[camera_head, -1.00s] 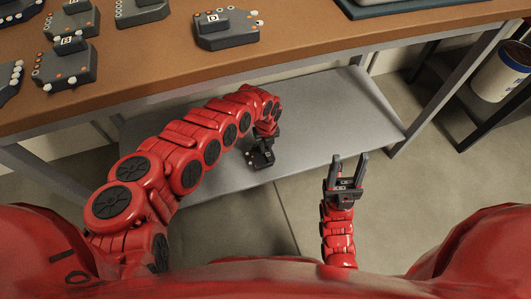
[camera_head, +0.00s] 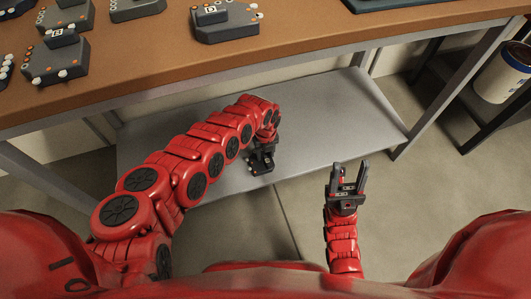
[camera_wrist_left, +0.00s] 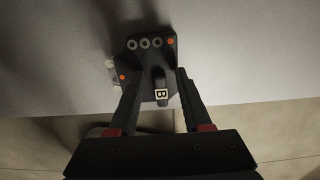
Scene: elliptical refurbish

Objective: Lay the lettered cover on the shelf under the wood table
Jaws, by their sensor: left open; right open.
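The dark grey lettered cover (camera_wrist_left: 150,62) lies on the grey metal shelf (camera_head: 335,110) near its front edge, under the wood table (camera_head: 290,48). In the left wrist view it shows a "B" label on its raised handle, with rings and orange dots. My left gripper (camera_head: 262,158) is open, with its fingers (camera_wrist_left: 158,105) on either side of the handle. Whether the fingers touch it cannot be told. In the head view the cover is mostly hidden by the gripper. My right gripper (camera_head: 348,178) is open and empty, in front of the shelf.
Several similar grey covers stand on the tabletop, one (camera_head: 225,22) near the middle. A dark tray (camera_head: 390,3) is at the table's back right. A table leg (camera_head: 445,105) stands right of the shelf, with a white bucket (camera_head: 502,72) beyond. The shelf's right part is clear.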

